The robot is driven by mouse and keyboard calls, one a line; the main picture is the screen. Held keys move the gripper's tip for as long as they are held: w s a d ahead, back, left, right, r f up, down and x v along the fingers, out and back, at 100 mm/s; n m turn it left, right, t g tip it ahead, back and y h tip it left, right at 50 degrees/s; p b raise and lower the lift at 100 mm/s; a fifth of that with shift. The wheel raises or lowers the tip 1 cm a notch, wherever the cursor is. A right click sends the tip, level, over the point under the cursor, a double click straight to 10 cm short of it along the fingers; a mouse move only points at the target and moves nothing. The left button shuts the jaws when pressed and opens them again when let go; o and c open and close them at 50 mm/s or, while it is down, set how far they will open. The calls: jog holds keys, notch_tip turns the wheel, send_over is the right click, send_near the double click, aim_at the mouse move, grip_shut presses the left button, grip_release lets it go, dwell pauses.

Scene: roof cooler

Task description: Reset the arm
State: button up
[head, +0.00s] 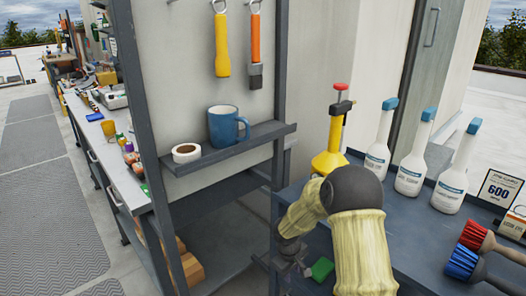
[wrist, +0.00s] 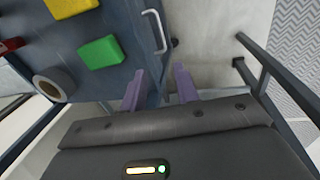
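My gripper (wrist: 160,78) shows in the wrist view as two purple fingers with a clear gap between them. It is open, and nothing shows between the fingers. In the head view my arm reaches down over the left part of the dark blue table (head: 408,237), its end low near the table's left edge. A green block (head: 321,268) lies on the table just right of my arm's end. A green block (wrist: 100,52) also shows in the wrist view, left of the fingers and apart from them.
Red and blue brushes (head: 463,262) lie at right. A shelf (head: 235,146) at left bears a blue mug (head: 227,127) and tape roll (head: 186,152). The wrist view shows a white handle (wrist: 153,30).

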jog(key=s+d+r+m+t+y, duration=0.15)
jog(key=s+r+m, duration=0.25)
jog(key=s+r, duration=0.5)
jog(key=s+d+r+m, duration=0.35)
jog(key=s+r, duration=0.25)
jog(key=s, duration=0.6)
jog(key=w+p+v, duration=0.3)
jog(key=p+v, duration=1.1)
jog(key=w+r+p+v, duration=0.1)
jog(key=w+p+v, duration=0.2)
jog(key=p+v, duration=1.1)
jog(key=shift+a+r+p, duration=0.2)
jog(key=shift+r+p, duration=0.15)
jog(key=shift+p, duration=0.15)
